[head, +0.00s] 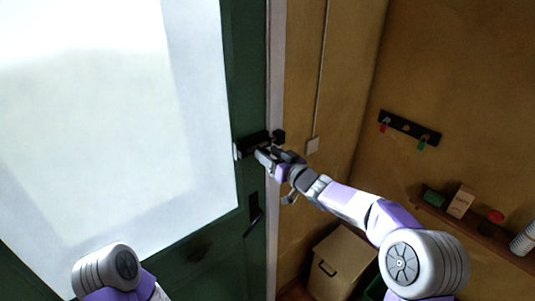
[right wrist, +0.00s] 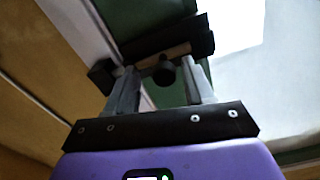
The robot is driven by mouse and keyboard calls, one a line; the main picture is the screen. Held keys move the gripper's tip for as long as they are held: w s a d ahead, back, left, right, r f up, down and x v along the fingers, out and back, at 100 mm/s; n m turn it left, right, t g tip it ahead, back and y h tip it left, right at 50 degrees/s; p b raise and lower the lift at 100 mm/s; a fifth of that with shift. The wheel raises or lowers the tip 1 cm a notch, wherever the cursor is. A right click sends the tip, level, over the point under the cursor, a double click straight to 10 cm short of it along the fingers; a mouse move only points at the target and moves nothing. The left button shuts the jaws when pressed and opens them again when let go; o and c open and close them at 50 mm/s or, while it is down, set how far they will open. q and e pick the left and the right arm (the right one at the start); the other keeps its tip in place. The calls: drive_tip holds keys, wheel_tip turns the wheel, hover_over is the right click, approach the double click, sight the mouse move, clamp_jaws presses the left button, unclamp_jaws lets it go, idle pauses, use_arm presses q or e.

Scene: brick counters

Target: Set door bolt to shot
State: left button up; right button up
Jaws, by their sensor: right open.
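The door bolt (head: 252,145) is a black fitting on the right edge of the green door (head: 240,60). In the right wrist view its dark housing (right wrist: 205,36) carries a tan bar (right wrist: 172,53) with a round dark knob (right wrist: 163,74). A black keeper (head: 279,136) sits on the pale frame beside it and also shows in the right wrist view (right wrist: 102,76). My right gripper (head: 263,157) is open at the bolt, its fingers on either side of the knob. I cannot tell whether they touch it, or whether the bar's end enters the keeper. My left gripper is out of view.
A black door handle (head: 254,215) is below the bolt.

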drive_tip(key=v, duration=0.6)
drive_tip(key=shift+b, duration=0.3)
drive_tip(key=shift+s+d, duration=0.1)
drive_tip(key=shift+d, duration=0.05)
drive_tip(key=s+d+f+m+g+h+b, duration=0.1)
drive_tip(key=s+f+m+g+h+b, duration=0.3)
drive_tip(key=f, duration=1.4)
drive_tip(key=s+f+m+g+h, duration=0.15)
drive_tip(key=s+f, duration=0.45)
drive_tip(key=f, duration=1.2)
drive_tip(key=s+f+m+g+b, duration=0.1)
drive_tip(key=s+f+g, duration=0.3)
drive_tip(key=s+f, duration=0.5)
drive_tip(key=s+f+m+g+b, duration=0.1)
drive_tip(key=s+f+g, duration=0.3)
drive_tip(key=s+f, duration=0.5)
drive_tip(key=s+h, duration=0.1)
drive_tip(key=s, duration=0.6)
drive_tip(key=shift+s+g, duration=0.15)
drive_tip(key=shift+g, duration=0.2)
